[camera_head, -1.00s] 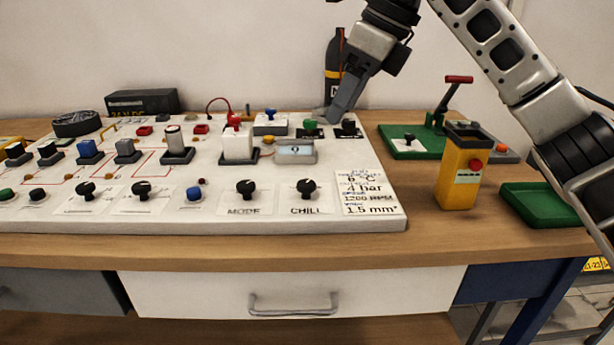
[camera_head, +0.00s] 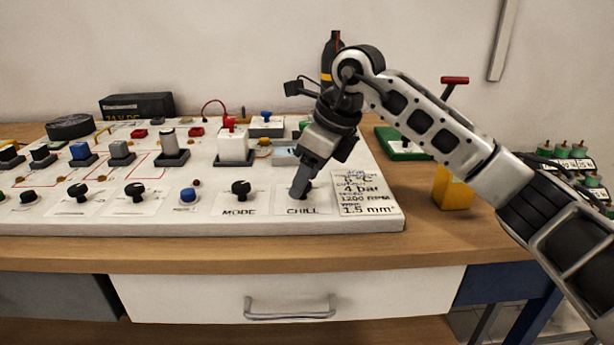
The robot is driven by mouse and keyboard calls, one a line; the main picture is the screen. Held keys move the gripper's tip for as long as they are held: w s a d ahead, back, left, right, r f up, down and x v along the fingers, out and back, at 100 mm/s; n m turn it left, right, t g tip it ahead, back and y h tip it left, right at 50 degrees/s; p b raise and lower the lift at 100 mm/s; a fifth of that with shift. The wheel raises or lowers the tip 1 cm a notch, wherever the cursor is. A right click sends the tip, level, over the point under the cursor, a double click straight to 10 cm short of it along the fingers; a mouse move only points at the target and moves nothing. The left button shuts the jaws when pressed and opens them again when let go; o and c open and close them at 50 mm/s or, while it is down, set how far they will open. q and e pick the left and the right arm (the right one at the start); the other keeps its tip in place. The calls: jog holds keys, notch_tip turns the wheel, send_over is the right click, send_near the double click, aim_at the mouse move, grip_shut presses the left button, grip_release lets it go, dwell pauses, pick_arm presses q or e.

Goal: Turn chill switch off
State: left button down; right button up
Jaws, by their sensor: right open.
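The chill switch is a black rotary knob on the white panel (camera_head: 385,222), above the printed CHILL label (camera_head: 303,211) near the panel's front right. My right gripper (camera_head: 301,190) points down at the knob, with its fingertips at or around it. The fingers cover most of the knob, so its pointer direction is hidden, and I cannot tell whether they touch it. The right gripper is open. My left gripper is not in view.
The black MODE knob (camera_head: 240,188) stands just left of the chill knob, and a blue button (camera_head: 188,196) is farther left. A printed card (camera_head: 362,192) lies to the right. A yellow box (camera_head: 452,190) stands right of the panel, partly behind my arm.

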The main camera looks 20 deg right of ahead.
jog(key=shift+f, duration=0.15)
jog(key=shift+c, duration=0.3)
jog(key=c, duration=0.9)
